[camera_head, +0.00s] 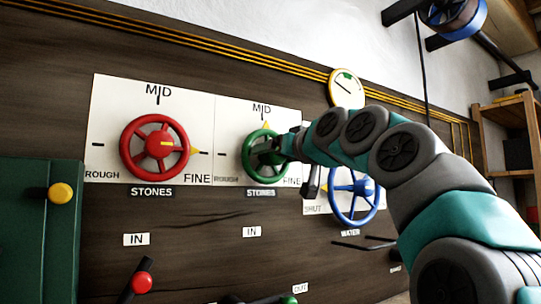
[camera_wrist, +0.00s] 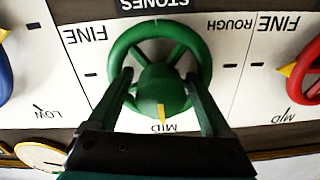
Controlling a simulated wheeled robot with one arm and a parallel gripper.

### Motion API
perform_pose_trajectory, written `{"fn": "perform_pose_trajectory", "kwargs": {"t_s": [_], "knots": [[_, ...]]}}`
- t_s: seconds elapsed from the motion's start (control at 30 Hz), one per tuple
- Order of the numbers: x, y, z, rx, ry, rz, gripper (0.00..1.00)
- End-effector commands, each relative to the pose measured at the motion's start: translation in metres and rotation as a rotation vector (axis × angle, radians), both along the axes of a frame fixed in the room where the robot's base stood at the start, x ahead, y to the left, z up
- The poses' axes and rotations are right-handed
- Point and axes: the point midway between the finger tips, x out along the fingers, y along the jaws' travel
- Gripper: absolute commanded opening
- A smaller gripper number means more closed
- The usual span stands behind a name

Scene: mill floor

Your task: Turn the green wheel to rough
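The green wheel (camera_head: 259,134) is mounted on a white dial plate (camera_head: 286,118) on the dark wooden wall. Its yellow pointer (camera_head: 266,125) points up at MID, with ROUGH at lower left and FINE at lower right. In the wrist view, which is upside down, the green wheel (camera_wrist: 119,52) fills the middle and its yellow mark (camera_wrist: 162,112) is at MID. My gripper (camera_wrist: 158,75) is at the wheel, one finger on each side of the green hub. The fingers are spread, with a small gap at the left one; contact on the right is unclear.
A red wheel (camera_head: 126,150) with its pointer toward FINE is to the left. A blue wheel (camera_head: 357,217) labelled WATER is to the right, partly behind my arm. Red-knobbed lever (camera_head: 142,283) and a green cabinet (camera_head: 20,230) are lower left. A gauge (camera_head: 347,89) is above right.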

Motion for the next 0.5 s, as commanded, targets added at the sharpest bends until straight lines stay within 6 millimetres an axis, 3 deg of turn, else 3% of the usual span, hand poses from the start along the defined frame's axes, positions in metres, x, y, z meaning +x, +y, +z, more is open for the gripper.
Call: {"fn": "perform_pose_trajectory", "kwargs": {"t_s": [0.07,0.5], "knots": [[-0.0001,-0.0001,0.0,0.0,0.0,0.0,0.73],[-0.0002,-0.0001,0.0001,0.0,0.0,0.0,0.24]]}}
